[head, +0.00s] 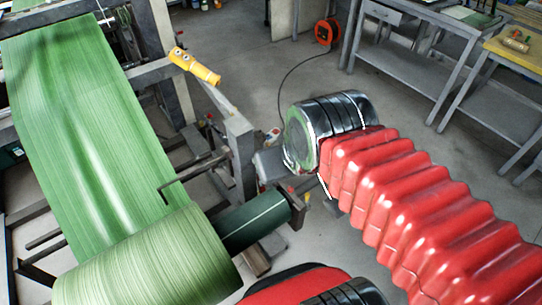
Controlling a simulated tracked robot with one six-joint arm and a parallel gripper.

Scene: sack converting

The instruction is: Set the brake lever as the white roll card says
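A large green striped roll (150,262) lies at the lower left, with its green web (85,110) running up to the top left. A dark core (255,220) with a pale line sticks out of its right end. A thin black bent rod (195,173) stands above the roll; I cannot tell whether it is the brake lever. I cannot make out a white roll card. My arm, in a ribbed red sleeve, reaches in from the lower right. It ends in a black wrist right of the roll stand. My gripper's fingers cannot be made out.
A grey frame post (238,150) stands between roll and wrist. A yellow pendant (195,66) hangs on the frame. Grey benches (425,60) fill the upper right. Floor beyond the wrist is mostly clear.

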